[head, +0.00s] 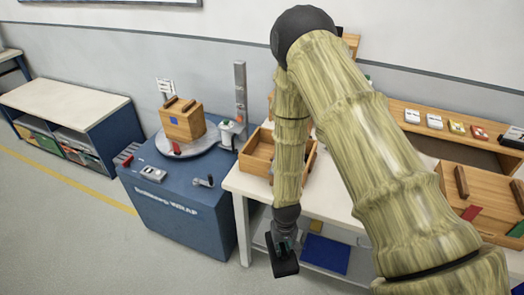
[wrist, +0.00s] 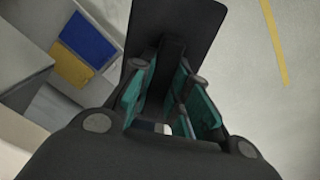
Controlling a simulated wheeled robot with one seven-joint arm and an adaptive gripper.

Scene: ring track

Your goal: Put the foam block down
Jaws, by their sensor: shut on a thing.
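The foam block (head: 284,266) is a flat black piece, hanging tilted at the end of my arm in front of the white table. My gripper (head: 283,243), with green finger pads, is shut on it. In the wrist view the block (wrist: 176,30) extends beyond the fingers of my gripper (wrist: 170,85). The block's lower end is over the floor, clear of the table top. Part of the block between the fingers is hidden.
The white table (head: 246,185) holds an open wooden box (head: 258,150) and a wooden crate (head: 480,190). A blue wrapping station (head: 185,225) with a box on its turntable stands left. A blue panel (head: 326,254) shows under the table. Open floor (head: 60,235) lies left.

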